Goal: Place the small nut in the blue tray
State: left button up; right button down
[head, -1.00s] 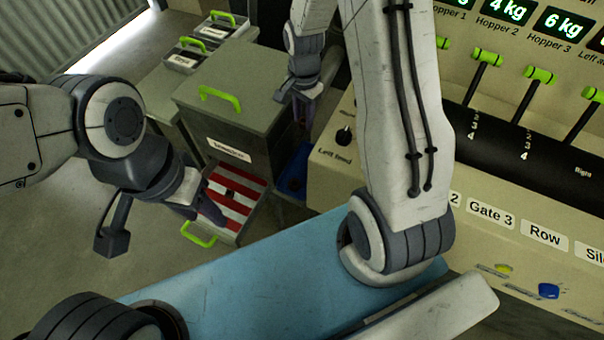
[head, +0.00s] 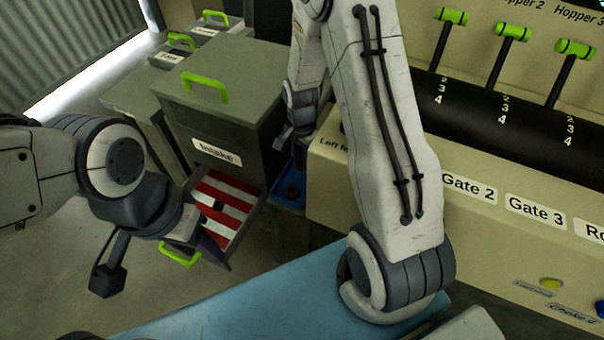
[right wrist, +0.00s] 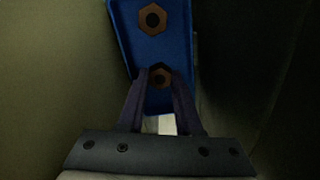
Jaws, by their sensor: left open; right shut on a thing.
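The blue tray (head: 300,202) stands beside the grey cabinet, partly hidden by my right arm; it also shows in the right wrist view (right wrist: 180,45). A larger brown nut (right wrist: 152,18) lies at its far end.
An open drawer (head: 228,212) with red and white stripes sticks out of the Intake cabinet (head: 220,120); a small dark spot shows on the stripes. The control panel (head: 470,190) with green-topped levers stands at right. A light blue surface (head: 250,305) lies in front.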

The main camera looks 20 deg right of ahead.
aim_at(301, 178)
jog(key=shift+f+b, duration=0.3)
jog(key=shift+f, duration=2.15)
jog(key=shift+f, duration=0.15)
jog(key=c, duration=0.6)
grip_release()
notch_tip(301, 178, up, 12)
jog(key=shift+r+p, duration=0.15)
jog(key=shift+p, duration=0.65)
jog(key=shift+r, duration=0.1)
